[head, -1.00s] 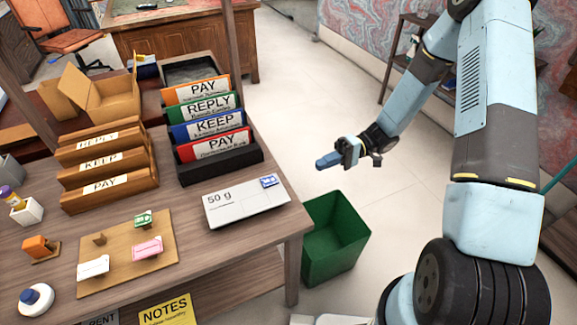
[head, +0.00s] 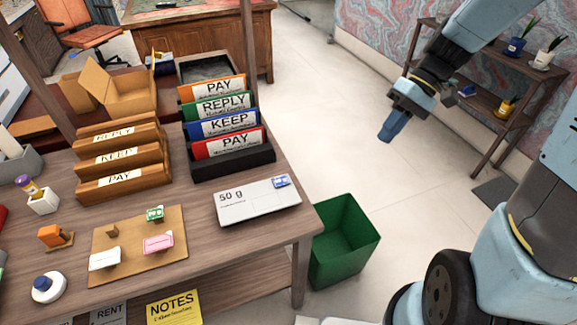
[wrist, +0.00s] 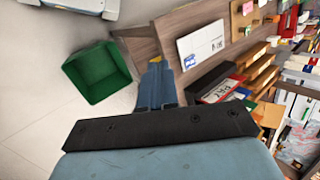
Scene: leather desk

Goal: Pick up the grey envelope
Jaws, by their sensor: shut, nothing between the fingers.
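A light grey envelope (head: 245,211) marked "50 g", with a blue stamp at its upper right, lies flat on the front right corner of the wooden desk (head: 200,248). It also shows in the wrist view (wrist: 205,42), right of my fingers. My gripper (head: 386,137) is shut and empty, its blue fingers pointing down over the open floor, to the right of the envelope and well apart from it. In the wrist view my gripper (wrist: 155,64) shows its fingers together.
A black rack (head: 232,163) with PAY, REPLY and KEEP folders stands behind the envelope. Wooden sorters (head: 125,180) and a tan board (head: 135,265) with small cards sit to its left. A green bin (head: 340,245) stands on the floor beside the desk. A shelf (head: 500,85) stands at the right.

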